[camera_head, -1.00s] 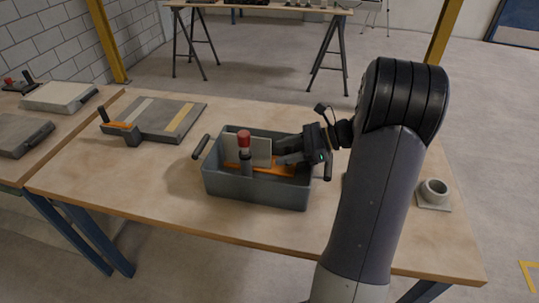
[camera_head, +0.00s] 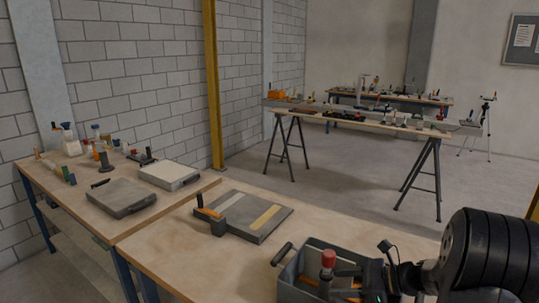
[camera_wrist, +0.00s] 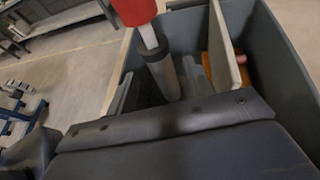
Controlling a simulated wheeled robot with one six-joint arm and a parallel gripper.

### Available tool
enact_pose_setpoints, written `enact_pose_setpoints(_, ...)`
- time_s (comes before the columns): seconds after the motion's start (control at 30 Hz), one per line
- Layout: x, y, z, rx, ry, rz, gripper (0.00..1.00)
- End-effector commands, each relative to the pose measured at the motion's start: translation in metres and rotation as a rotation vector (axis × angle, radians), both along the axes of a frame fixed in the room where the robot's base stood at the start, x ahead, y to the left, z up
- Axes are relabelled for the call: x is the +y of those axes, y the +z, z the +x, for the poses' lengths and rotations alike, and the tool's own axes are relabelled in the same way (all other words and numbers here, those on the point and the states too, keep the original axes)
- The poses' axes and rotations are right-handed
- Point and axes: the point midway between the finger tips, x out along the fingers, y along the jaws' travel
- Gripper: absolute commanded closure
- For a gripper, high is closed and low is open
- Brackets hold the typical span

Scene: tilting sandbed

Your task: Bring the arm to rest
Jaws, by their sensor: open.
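My gripper (camera_head: 350,281) is at the right side of a grey bin (camera_head: 287,272), at the bottom of the head view, and its fingers reach in over the bin. The jaws are open. My arm comes in from the lower right, partly cut off by the frame. A red-topped tool (camera_head: 328,261) stands upright in the bin beside the fingers. In the wrist view the red top (camera_wrist: 134,10) and its metal shaft are close in front of my gripper, with a pale panel (camera_wrist: 226,55) to the right.
The bin stands on a wooden table (camera_head: 165,250). A grey board with a pale strip and a yellow strip (camera_head: 243,212) lies left of it, with an orange-and-black tool (camera_head: 211,214) on its near edge. A second table (camera_head: 75,190) at left holds several items. Open floor lies beyond.

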Motion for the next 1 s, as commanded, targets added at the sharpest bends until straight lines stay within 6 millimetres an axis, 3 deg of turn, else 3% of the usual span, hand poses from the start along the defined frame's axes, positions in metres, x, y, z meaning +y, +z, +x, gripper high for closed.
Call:
enact_pose_setpoints(0.1,0.021,-0.009,0.008,0.003,0.004,0.001,0.5)
enact_pose_setpoints(0.27,0.039,-0.019,0.015,0.002,0.002,0.0,0.5)
enact_pose_setpoints(0.4,0.036,-0.032,0.015,0.003,-0.001,0.0,0.5)
enact_pose_setpoints(1.0,0.029,-0.013,0.013,-0.001,-0.003,0.0,0.5)
